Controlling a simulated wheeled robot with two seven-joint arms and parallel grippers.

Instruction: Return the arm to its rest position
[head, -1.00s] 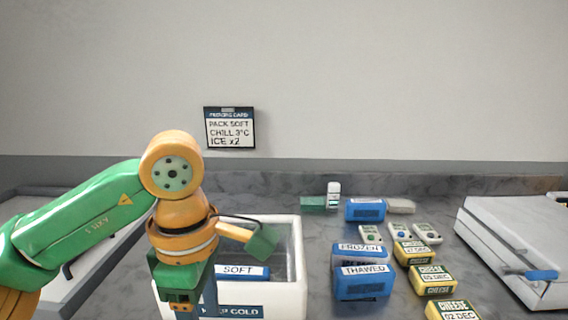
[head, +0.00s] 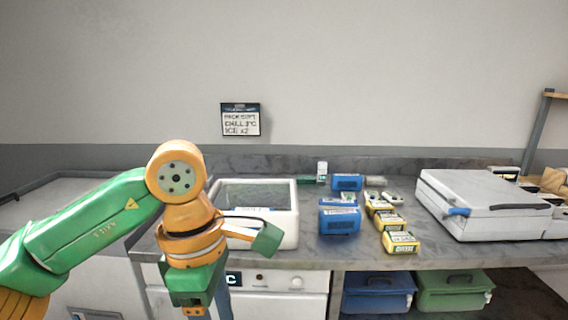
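My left arm comes in from the left, green and orange, bent at an orange joint. My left gripper (head: 194,310) points down at the bottom of the head view, in front of the counter's front edge. Its fingertips are cut off or too small to tell whether they are open or shut. My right arm and gripper are not in view.
A white box (head: 290,215) stands on the counter behind my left arm. Blue packs (head: 340,222) and yellow cheese packs (head: 400,242) lie right of it. A white lidded case (head: 475,195) stands further right. Blue (head: 378,290) and green (head: 452,290) bins sit below the counter.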

